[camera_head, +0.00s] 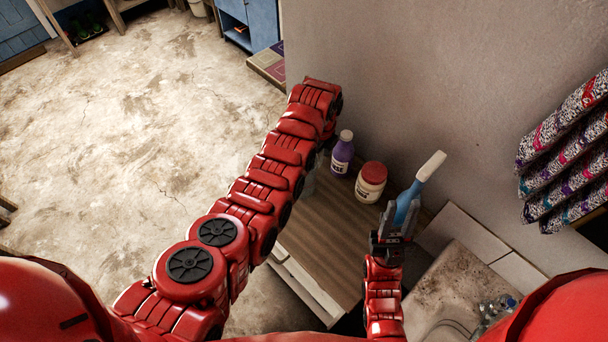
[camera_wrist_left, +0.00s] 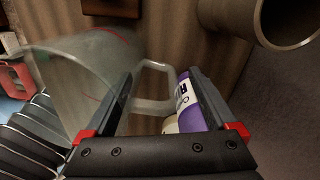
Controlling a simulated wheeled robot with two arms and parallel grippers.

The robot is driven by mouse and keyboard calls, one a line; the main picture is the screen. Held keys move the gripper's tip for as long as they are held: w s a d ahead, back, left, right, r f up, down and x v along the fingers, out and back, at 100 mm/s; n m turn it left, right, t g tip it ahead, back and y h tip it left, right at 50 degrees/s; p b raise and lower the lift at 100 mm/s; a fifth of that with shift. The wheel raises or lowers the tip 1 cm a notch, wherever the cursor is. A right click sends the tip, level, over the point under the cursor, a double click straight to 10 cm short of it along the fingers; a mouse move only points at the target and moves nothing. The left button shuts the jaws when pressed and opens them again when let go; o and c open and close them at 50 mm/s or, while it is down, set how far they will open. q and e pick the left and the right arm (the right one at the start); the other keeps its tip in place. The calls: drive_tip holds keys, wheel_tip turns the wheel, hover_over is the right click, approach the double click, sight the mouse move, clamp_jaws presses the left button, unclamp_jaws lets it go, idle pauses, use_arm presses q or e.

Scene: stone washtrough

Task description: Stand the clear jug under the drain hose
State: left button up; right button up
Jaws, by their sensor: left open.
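The clear jug (camera_wrist_left: 85,80) fills the left of the left wrist view, with a faint red mark on its wall. Its handle (camera_wrist_left: 150,92) lies between the fingers of my open left gripper (camera_wrist_left: 158,105), which are not closed on it. In the head view, my left arm hides that gripper and most of the jug. A grey open-ended tube (camera_wrist_left: 262,18) shows at top right of the left wrist view; I cannot tell whether it is the drain hose. My right gripper (camera_head: 393,238) is beside a blue white-tipped object (camera_head: 406,203); whether it grips it is unclear.
A purple bottle (camera_head: 342,155) and a red-lidded jar (camera_head: 370,183) stand on the wooden top (camera_head: 322,235) by the wall. The purple bottle (camera_wrist_left: 190,108) also shows by the left gripper's right finger. A stained basin (camera_head: 465,275) is at right. The floor at left is clear.

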use_arm(q)
drive_tip(key=shift+a+f, duration=0.1)
drive_tip(key=shift+f, duration=0.8)
drive_tip(key=shift+r, duration=0.1)
drive_tip(key=shift+c, duration=0.3)
drive_tip(key=shift+c, duration=1.2)
clamp_jaws()
drive_tip(key=shift+r, duration=0.2)
